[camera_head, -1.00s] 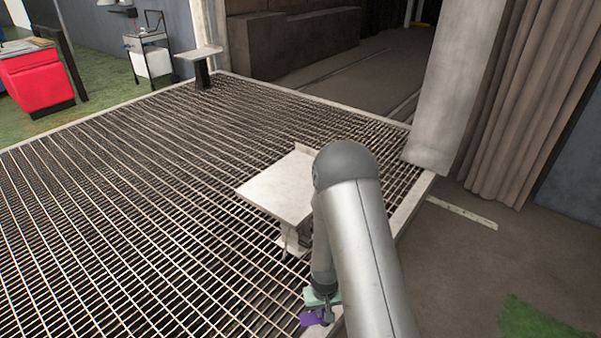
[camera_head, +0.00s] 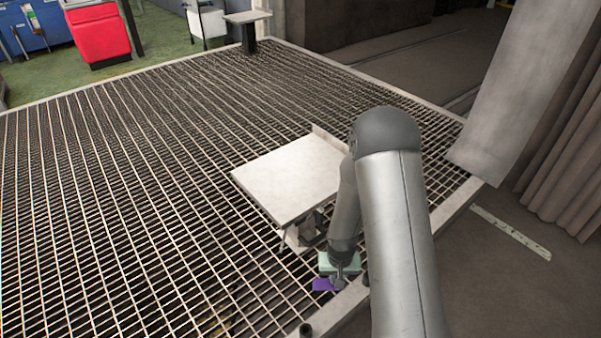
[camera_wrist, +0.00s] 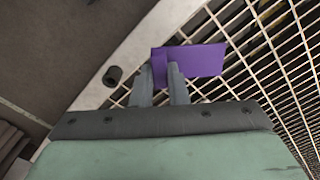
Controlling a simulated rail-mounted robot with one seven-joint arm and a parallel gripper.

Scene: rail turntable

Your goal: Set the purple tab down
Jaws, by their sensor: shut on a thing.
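The purple tab (camera_wrist: 198,60) is a flat piece with a short upright part at one end. My gripper (camera_wrist: 161,78) is shut on that upright part in the wrist view, with the flat part reaching to the right over the grating. In the head view the purple tab (camera_head: 325,285) shows just below my gripper (camera_head: 338,278), near the right edge of the grated floor. My arm hides part of the area to the right. I cannot tell whether the tab touches the grating.
A pale plate on a post (camera_head: 292,178) stands close beside my arm. A pale frame rim (camera_wrist: 128,58) borders the grating (camera_head: 130,200), with a dark round peg (camera_wrist: 112,76) on it. A second small stand (camera_head: 247,30) is at the far corner. The grating at left is clear.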

